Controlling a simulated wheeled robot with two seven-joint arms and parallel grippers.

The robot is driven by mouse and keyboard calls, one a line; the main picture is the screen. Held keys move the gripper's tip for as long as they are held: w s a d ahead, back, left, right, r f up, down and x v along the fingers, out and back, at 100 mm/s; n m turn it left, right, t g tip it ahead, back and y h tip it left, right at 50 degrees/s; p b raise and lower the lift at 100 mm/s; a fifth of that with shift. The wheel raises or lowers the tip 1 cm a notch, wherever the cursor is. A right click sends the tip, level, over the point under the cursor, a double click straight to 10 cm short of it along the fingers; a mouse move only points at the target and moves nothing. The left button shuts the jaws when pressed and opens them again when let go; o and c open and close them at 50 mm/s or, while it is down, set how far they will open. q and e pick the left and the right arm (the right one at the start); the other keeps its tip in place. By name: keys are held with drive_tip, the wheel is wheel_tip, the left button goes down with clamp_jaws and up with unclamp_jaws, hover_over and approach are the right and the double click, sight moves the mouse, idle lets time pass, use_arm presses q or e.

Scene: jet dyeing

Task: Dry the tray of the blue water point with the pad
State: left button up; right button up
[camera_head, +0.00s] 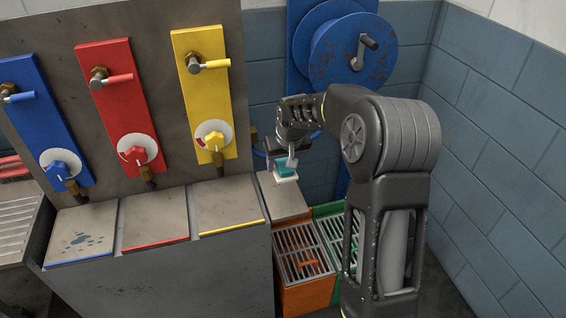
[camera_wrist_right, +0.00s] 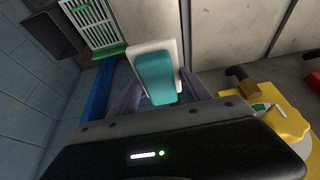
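The pad (camera_head: 287,178) has a white base and a teal back. My right gripper (camera_head: 290,163) is shut on it; in the right wrist view the teal part of the pad (camera_wrist_right: 156,78) sits between the two fingers. The pad is at the back of a small grey ledge (camera_head: 285,207), right of the water points; I cannot tell whether it touches the ledge. The blue water point (camera_head: 40,120) is at the far left. Its tray (camera_head: 105,222), with a blue front edge, carries dark wet spots. My left gripper is not in view.
The red water point (camera_head: 118,95) and yellow water point (camera_head: 207,95), with dry-looking trays, stand between the blue one and my right arm. Orange (camera_head: 305,290) and green (camera_head: 326,212) grated bins are below the ledge. A blue reel (camera_head: 340,60) is behind.

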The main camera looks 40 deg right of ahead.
drive_tip(key=c, duration=0.6)
drive_tip(key=s+a+r+n, duration=0.1)
drive_tip(key=a, duration=0.6)
drive_tip(key=s+a+r+n+y, duration=0.1)
drive_tip(key=a, duration=0.7)
drive_tip(key=s+a+r+n, duration=0.1)
drive_tip(key=s+a+r, duration=0.1)
drive_tip(key=a, duration=0.6)
drive_tip(key=shift+a+r+n, duration=0.1)
drive_tip(key=shift+a+n, duration=0.1)
drive_tip(key=shift+n, duration=0.2)
drive_tip(key=shift+c, duration=0.2)
